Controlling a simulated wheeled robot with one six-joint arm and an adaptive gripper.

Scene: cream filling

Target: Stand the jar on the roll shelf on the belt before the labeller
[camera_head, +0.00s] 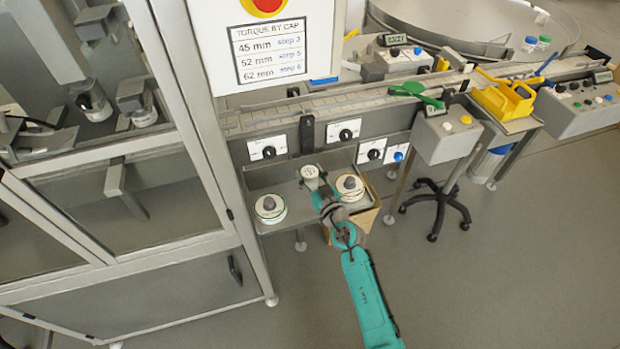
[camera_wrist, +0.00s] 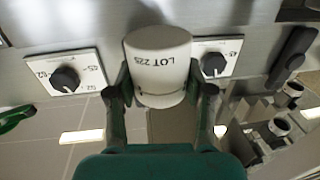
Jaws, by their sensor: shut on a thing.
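My gripper (camera_head: 316,186) reaches over a low grey shelf (camera_head: 325,206) under the conveyor belt (camera_head: 340,106). In the wrist view my gripper (camera_wrist: 160,97) is shut on a white jar (camera_wrist: 158,55) marked LOT 225, with one finger on each side. The jar also shows in the head view (camera_head: 309,172), between two label rolls. Whether its base touches the shelf is hidden. The labeller cannot be told for certain.
A panel with dials (camera_head: 267,149) rises behind the shelf. A glazed machine frame (camera_head: 190,120) stands close on the left.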

